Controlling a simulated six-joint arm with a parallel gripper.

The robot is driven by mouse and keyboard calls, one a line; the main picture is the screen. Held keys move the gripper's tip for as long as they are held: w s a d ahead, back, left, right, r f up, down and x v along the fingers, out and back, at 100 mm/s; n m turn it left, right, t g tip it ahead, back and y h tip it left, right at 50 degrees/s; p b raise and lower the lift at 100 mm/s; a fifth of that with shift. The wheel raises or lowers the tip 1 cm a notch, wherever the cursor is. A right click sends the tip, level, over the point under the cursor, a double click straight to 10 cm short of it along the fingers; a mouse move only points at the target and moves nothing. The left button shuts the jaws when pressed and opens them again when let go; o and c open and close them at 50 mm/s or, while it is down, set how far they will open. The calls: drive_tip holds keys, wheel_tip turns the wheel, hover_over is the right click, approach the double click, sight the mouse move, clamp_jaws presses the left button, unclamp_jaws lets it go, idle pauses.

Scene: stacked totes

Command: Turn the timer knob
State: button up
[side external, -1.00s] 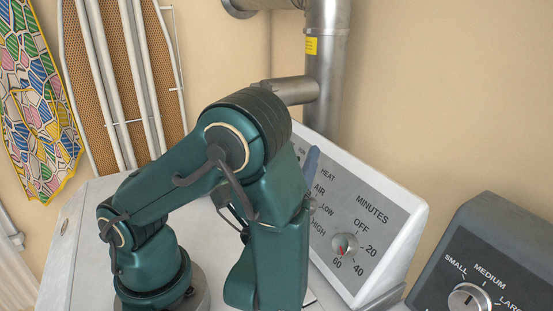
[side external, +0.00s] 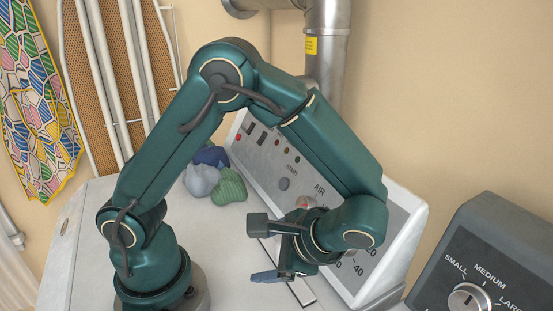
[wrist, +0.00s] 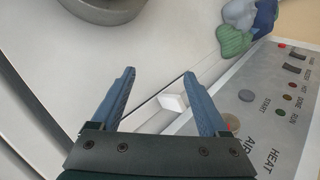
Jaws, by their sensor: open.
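The grey control panel (side external: 262,160) stands tilted at the back of the white machine top and also shows in the wrist view (wrist: 270,112). The timer knob is hidden behind my arm in the side view; only part of its scale, near the "40", shows. It is not in the wrist view. My gripper (side external: 265,277) is low in front of the panel, its blue fingers pointing left, away from the timer dial. In the wrist view my gripper (wrist: 160,73) is open, its two fingers apart and holding nothing.
Blue, grey-blue and green cloths (side external: 230,187) lie against the panel's left part. A small white block (wrist: 172,103) shows between the fingers, below. A second machine with a load-size knob (side external: 469,299) stands at right. The white top (side external: 225,235) is mostly clear.

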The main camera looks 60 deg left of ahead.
drive_tip(key=w+d+r+n+t+h, duration=0.1)
drive_tip(key=w+r+n+h, duration=0.1)
drive_tip(key=w+h, duration=0.1)
drive_tip(key=w+d+r+n+t+h, duration=0.1)
drive_tip(key=w+d+r+n+h, duration=0.1)
drive_tip(key=w, duration=0.3)
drive_tip(key=w+d+r+n+h, duration=0.2)
drive_tip(key=w+r+h, duration=0.1)
drive_tip(key=w, duration=0.1)
drive_tip(key=shift+t+h, duration=0.3)
drive_tip(key=shift+t, duration=0.1)
drive_tip(key=shift+a+f+n, duration=0.15)
drive_tip(key=shift+a+n, duration=0.1)
drive_tip(key=shift+n, duration=0.05)
drive_tip(key=shift+s+d+f, duration=0.1)
drive_tip(key=shift+f, duration=2.3)
clamp_jaws()
